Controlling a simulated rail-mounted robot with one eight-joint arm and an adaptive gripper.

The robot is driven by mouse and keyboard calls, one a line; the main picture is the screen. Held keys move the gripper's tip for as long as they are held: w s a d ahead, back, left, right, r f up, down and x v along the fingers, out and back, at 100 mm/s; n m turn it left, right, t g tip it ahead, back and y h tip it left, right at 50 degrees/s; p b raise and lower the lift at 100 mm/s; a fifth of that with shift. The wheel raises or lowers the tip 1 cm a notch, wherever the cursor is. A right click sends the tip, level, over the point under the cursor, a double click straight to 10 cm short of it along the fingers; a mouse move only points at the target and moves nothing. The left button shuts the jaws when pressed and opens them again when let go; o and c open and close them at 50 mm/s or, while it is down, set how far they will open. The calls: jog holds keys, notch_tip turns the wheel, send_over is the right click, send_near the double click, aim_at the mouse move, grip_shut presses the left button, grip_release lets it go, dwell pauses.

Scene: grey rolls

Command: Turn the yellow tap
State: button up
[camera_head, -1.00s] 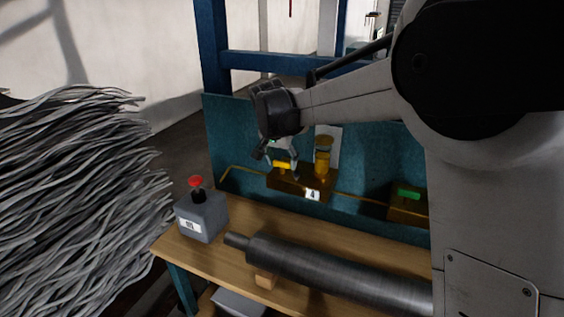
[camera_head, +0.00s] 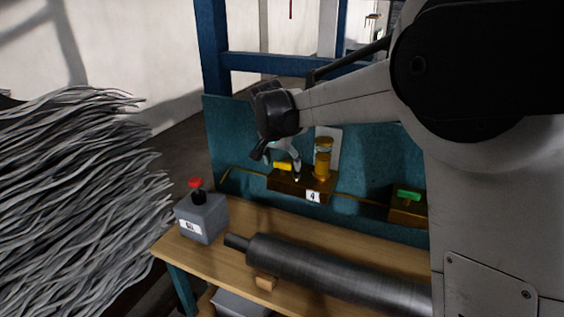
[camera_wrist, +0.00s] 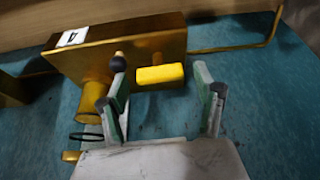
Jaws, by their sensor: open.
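The yellow tap (camera_head: 283,166) is a small yellow handle on a brass block (camera_head: 290,184) with a label "4", fixed to the teal panel. In the wrist view the yellow tap (camera_wrist: 160,75) lies just beyond the fingertips, roughly crosswise between them. My gripper (camera_wrist: 163,78) is open, with one finger on each side of the handle's span. I cannot tell whether either finger touches it. In the head view my gripper (camera_head: 284,160) is at the tap, and its fingers partly overlap the block.
A brass cylinder (camera_head: 323,158) stands beside the tap on the same block. A green tap (camera_head: 409,194) on another brass block is to the right. A grey box with a red button (camera_head: 196,183) and a grey roll (camera_head: 330,272) are on the wooden bench (camera_head: 222,256).

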jog(key=v, duration=1.2)
jog(key=s+d+n+t+y, duration=0.1)
jog(key=s+d+n, duration=0.1)
jog(key=s+d, duration=1.35)
jog(key=s+d+f+n+t, duration=0.1)
jog(key=s+f, duration=0.3)
jog(key=s, duration=0.5)
jog(key=s+d+f+n, duration=0.1)
jog(key=s+d+f, duration=0.3)
jog(key=s, duration=0.5)
jog(key=shift+d+f+t+y, duration=0.2)
jog(key=shift+f+t+y, duration=0.2)
jog(key=shift+f, duration=0.2)
